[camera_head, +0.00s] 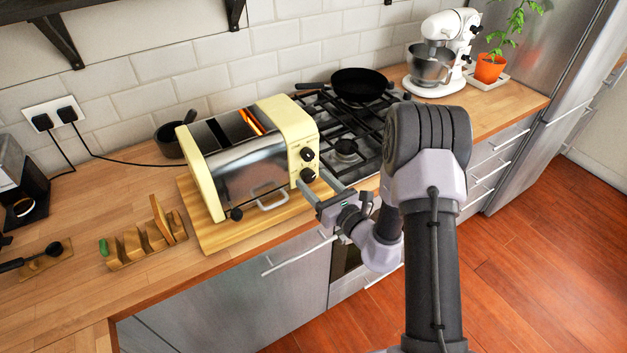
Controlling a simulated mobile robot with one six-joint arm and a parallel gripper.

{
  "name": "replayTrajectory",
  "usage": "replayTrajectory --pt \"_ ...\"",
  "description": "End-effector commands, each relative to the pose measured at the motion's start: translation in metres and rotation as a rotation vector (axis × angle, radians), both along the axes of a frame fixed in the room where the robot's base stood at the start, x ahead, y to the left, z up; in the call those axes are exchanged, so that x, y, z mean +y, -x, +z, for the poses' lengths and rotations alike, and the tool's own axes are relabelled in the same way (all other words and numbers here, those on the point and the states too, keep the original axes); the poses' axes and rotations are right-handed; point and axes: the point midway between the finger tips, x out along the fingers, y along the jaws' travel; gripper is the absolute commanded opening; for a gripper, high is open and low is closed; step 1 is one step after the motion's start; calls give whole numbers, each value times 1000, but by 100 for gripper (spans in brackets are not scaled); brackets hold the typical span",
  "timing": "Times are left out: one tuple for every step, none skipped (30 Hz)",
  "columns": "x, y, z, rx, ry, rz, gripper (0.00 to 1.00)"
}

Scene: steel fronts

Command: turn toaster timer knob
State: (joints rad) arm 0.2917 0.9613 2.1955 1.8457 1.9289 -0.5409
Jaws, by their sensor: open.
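The toaster (250,155) is cream and steel, with its slots on top and an orange glow in one slot. Its right end panel carries two dark round knobs, an upper knob (307,154) and a lower knob (308,175). I cannot tell from their markings which is the timer. My gripper (312,180) is open, with its two fingers apart and pointing at the end panel. The fingertips are close to the lower knob, one on each side of it in the picture. Whether they touch it I cannot tell.
The toaster stands on a wooden board (220,236) at the counter's front edge. A gas hob (345,148) with a black pan (358,84) is behind my gripper. A wooden toast rack (145,240) is at left. A white stand mixer (440,55) stands at back right.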

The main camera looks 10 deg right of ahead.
Motion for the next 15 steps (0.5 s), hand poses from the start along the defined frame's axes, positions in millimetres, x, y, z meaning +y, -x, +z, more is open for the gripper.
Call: replayTrajectory --pt "2 -4 0 0 -1 1 57" --pt "3 -7 0 0 0 1 57" --pt "4 -9 0 0 0 0 57" --pt "4 -10 0 0 -1 0 57" --pt "5 -11 0 0 -1 0 57" --pt "5 -11 0 1 -2 0 57" --pt "5 -11 0 1 -2 0 57" --pt "4 -11 0 1 -2 0 57" --pt "4 -11 0 1 -2 0 57" --pt "4 -11 0 1 -2 0 57" --pt "4 -11 0 1 -2 0 57" --pt "4 -11 0 1 -2 0 51" --pt "4 -11 0 2 -1 0 45" --pt "4 -11 0 2 -1 0 39" --pt "4 -11 0 2 -1 0 32"
